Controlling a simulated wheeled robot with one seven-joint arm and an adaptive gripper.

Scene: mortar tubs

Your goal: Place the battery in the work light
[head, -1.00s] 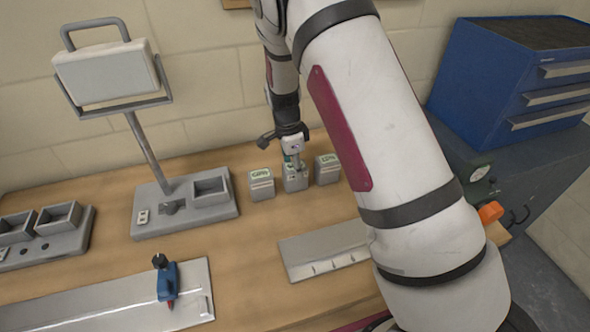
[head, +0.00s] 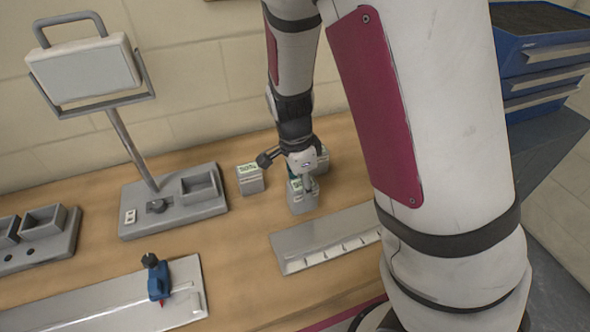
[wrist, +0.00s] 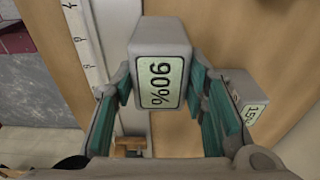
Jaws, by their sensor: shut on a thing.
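The work light (head: 85,72) stands at the left, its lamp head on a tilted post above a grey base (head: 135,226). An open square socket (head: 201,187) is on the base's right end, with a dark knob beside it. My gripper (head: 303,180) is shut on a grey battery (head: 303,200), well right of the work light. In the wrist view this battery (wrist: 160,82) reads 90% and sits between the teal finger pads. I cannot tell its exact height above the bench.
A battery marked 15% (wrist: 240,95) shows in the wrist view. A two-bay grey unit (head: 40,240), a blue-handled tool (head: 158,280) on a plate and a metal strip (head: 320,240) lie around.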

